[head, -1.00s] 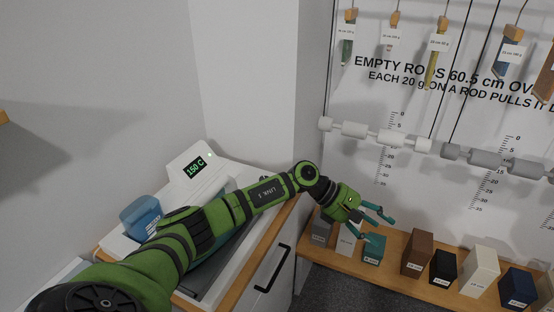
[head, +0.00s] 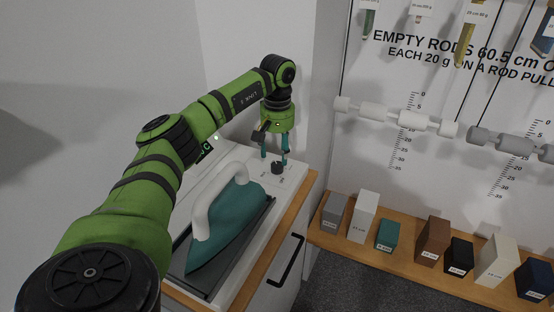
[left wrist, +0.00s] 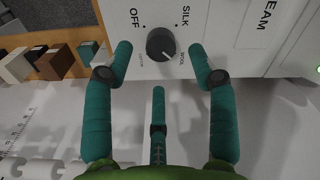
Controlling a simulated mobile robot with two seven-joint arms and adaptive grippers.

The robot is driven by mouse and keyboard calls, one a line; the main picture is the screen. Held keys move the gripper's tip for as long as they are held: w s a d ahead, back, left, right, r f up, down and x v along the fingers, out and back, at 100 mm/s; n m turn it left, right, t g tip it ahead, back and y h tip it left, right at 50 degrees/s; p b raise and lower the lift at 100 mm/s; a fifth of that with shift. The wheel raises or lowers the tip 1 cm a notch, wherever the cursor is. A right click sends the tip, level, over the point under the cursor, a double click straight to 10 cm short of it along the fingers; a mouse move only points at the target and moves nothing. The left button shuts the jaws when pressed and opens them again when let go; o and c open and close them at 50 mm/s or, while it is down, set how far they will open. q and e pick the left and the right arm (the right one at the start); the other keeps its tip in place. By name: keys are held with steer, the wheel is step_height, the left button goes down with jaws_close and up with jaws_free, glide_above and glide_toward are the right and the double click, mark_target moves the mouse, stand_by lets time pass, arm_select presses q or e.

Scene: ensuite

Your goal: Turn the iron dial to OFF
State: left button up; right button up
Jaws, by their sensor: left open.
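The black round dial (head: 277,168) sits on a white panel behind the iron (head: 222,232), which is teal with a white handle. In the left wrist view the dial (left wrist: 161,44) has OFF printed to its upper left, SILK to its upper right and WOOL to its lower right. A white mark on the dial points to the lower right, toward WOOL. My left gripper (head: 275,157) points down over the dial. It is open, with teal fingers on either side of the dial, apart from it in the left wrist view (left wrist: 160,58). My right gripper is out of view.
A drawer handle (head: 287,262) is on the cabinet front. A wooden shelf (head: 390,262) to the right carries several labelled blocks. White rods (head: 395,118) hang above it. My left arm partly hides the display.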

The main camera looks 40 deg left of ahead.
mark_target(277, 164)
arm_select(q)
step_height(277, 164, down, 4)
steer(key=shift+a+f+p, duration=0.1)
steer(key=shift+a+p, duration=0.05)
steer(key=shift+p, duration=0.25)
steer(key=c, duration=1.1)
steer(key=shift+n, duration=0.3)
steer(key=shift+c, duration=0.2)
